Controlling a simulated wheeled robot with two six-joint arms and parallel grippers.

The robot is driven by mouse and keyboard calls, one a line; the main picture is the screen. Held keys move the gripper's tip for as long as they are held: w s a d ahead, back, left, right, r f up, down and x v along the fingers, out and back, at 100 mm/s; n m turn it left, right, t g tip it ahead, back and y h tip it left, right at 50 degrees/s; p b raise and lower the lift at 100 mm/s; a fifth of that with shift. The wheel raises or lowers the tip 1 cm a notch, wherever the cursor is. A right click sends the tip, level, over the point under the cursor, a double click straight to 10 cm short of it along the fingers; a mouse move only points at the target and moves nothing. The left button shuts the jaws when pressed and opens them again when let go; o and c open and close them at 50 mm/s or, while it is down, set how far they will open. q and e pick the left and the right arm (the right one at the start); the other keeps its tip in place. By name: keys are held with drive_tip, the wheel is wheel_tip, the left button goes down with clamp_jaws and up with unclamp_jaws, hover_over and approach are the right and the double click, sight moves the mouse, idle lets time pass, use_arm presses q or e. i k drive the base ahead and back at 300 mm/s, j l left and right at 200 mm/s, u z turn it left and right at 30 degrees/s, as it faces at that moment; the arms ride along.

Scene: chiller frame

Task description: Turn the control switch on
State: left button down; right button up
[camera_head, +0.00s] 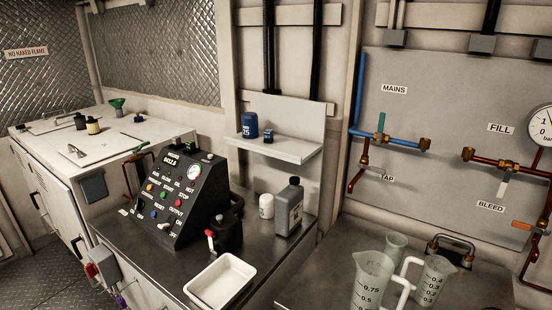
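A dark, sloped control panel (182,200) stands on the metal counter at centre left. It has a gauge at its top right, with several coloured lamps and buttons below. A small white switch lever (164,226) sits near the panel's lower edge, close to lettering that reads OFF. It is too small to tell for certain which way the lever is set. Neither of my grippers shows in the head view.
A dark jug with a red part (226,236) stands close to the panel's right. A white tray (222,283) lies at the counter's front edge. A grey bottle (289,208) and a white jar (266,206) stand behind. Measuring jugs (372,281) stand at right.

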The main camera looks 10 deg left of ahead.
sight(140, 205)
drive_tip(key=u, duration=1.3)
